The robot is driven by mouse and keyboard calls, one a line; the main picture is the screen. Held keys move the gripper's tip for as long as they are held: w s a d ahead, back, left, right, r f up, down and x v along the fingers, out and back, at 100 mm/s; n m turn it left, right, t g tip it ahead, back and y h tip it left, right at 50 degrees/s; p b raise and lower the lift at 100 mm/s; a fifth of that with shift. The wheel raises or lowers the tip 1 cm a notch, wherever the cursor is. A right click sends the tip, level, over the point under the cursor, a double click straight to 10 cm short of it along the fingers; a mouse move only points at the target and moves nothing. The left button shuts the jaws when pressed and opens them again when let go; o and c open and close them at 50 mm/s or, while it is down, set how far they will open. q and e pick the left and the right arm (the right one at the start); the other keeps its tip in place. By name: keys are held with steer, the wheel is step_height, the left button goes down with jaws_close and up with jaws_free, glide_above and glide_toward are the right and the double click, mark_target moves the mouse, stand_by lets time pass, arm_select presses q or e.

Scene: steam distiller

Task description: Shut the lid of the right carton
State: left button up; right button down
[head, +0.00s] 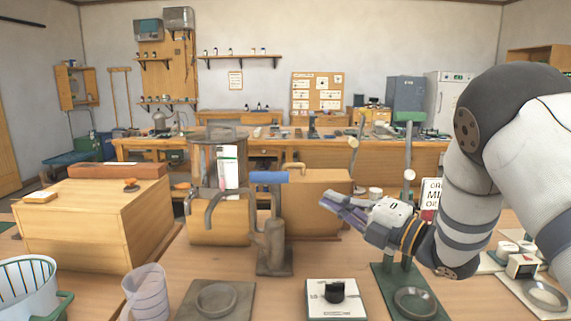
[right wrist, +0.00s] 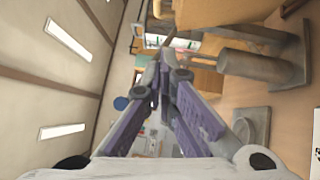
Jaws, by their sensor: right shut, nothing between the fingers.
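A wooden box (head: 318,190), the one further right of two and probably the right carton, stands mid-table behind the metal distiller parts. Its top looks flat, with a small curved handle at its left end; I cannot tell whether its lid is fully shut. My right gripper (head: 332,204) comes in from the right and hangs near the box's right front side, apparently apart from it. Its purple-grey fingers are closed and empty; they also show in the right wrist view (right wrist: 166,62). My left gripper is not in view.
A larger wooden box (head: 70,225) stands at the left. A green stand (head: 395,285), black-knobbed white plate (head: 340,307), clear beaker (head: 147,290) and white basket (head: 28,285) line the front.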

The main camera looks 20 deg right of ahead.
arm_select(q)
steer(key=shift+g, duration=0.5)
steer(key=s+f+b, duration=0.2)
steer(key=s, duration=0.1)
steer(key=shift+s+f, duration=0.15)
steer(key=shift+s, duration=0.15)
arm_select(e)
steer(key=w+d+r+x, duration=0.1)
steer(key=d+x, duration=0.1)
steer(key=x, duration=0.9)
steer(key=shift+w+a+r, duration=0.15)
steer(key=shift+w+a, duration=0.1)
steer(key=shift+w, duration=0.05)
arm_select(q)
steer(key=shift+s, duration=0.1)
arm_select(e)
steer(key=shift+w, duration=0.1)
